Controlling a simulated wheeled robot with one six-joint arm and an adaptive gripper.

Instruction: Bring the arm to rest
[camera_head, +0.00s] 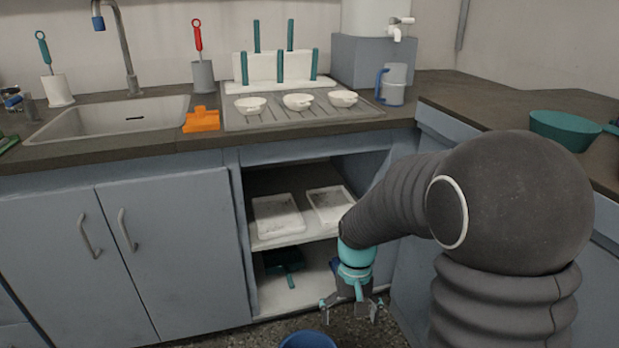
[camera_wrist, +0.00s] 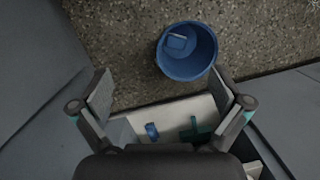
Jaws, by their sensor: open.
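My gripper (camera_head: 350,306) hangs low in front of the open cabinet, pointing down. In the wrist view its two fingers (camera_wrist: 160,98) are spread wide with nothing between them. My arm reaches in from the right side of the head view and bends down toward the floor. A blue bucket (camera_head: 308,340) stands on the floor near the gripper; it also shows in the wrist view (camera_wrist: 190,72), with a small pale blue-grey thing (camera_wrist: 177,41) inside it.
The open cabinet has a shelf with two white trays (camera_head: 278,215) (camera_head: 330,204); a dark green thing (camera_head: 285,262) lies on its lower board. Closed doors (camera_head: 175,255) stand left. The counter (camera_head: 150,133) holds a sink, an orange thing (camera_head: 201,120) and white bowls (camera_head: 298,101).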

